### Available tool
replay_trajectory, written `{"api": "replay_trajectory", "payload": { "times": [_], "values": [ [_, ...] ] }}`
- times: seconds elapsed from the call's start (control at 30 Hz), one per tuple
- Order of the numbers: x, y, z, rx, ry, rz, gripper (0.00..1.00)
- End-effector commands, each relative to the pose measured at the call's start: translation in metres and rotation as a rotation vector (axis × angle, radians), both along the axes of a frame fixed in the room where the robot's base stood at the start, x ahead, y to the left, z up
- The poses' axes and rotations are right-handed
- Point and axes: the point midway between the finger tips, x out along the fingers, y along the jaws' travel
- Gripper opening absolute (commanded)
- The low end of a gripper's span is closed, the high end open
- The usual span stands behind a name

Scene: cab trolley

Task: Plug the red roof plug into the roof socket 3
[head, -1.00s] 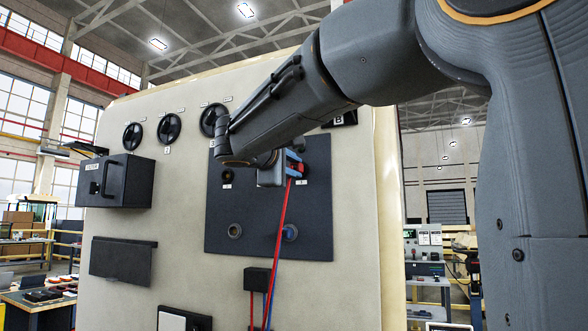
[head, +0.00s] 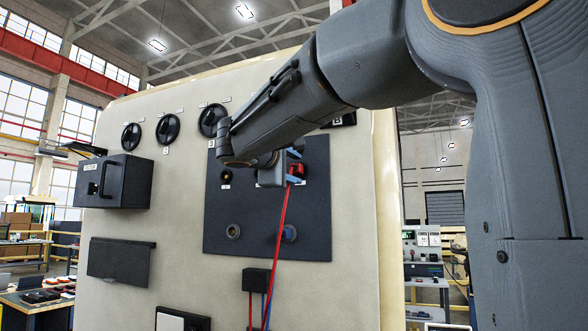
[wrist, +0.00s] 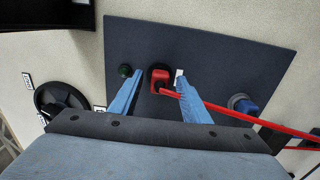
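The red roof plug (head: 297,170) sits at the upper right socket of the dark panel (head: 262,215), and its red cable hangs down. In the wrist view the red plug (wrist: 161,78) stands against a dark round socket ring (wrist: 154,86). My gripper (wrist: 161,76) is open, with one blue finger on each side of the plug and a gap at both. It also shows in the head view (head: 293,168). I cannot read the socket's number. The plug's seating depth is hidden.
A blue plug (head: 289,233) is at the lower right socket, and the lower left socket (head: 233,231) is empty. The red cable crosses in front of the panel to a black box (head: 256,281). A small green part (wrist: 125,70) is beside the left finger.

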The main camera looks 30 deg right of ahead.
Motion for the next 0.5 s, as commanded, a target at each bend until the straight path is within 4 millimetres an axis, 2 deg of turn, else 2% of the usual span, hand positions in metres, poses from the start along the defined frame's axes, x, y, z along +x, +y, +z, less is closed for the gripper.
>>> {"api": "replay_trajectory", "payload": {
  "times": [0.2, 0.5],
  "values": [
    [-0.004, 0.006, -0.001, 0.000, -0.001, 0.002, 0.43],
    [-0.032, 0.044, -0.002, 0.001, -0.002, 0.005, 0.43]
  ]
}}
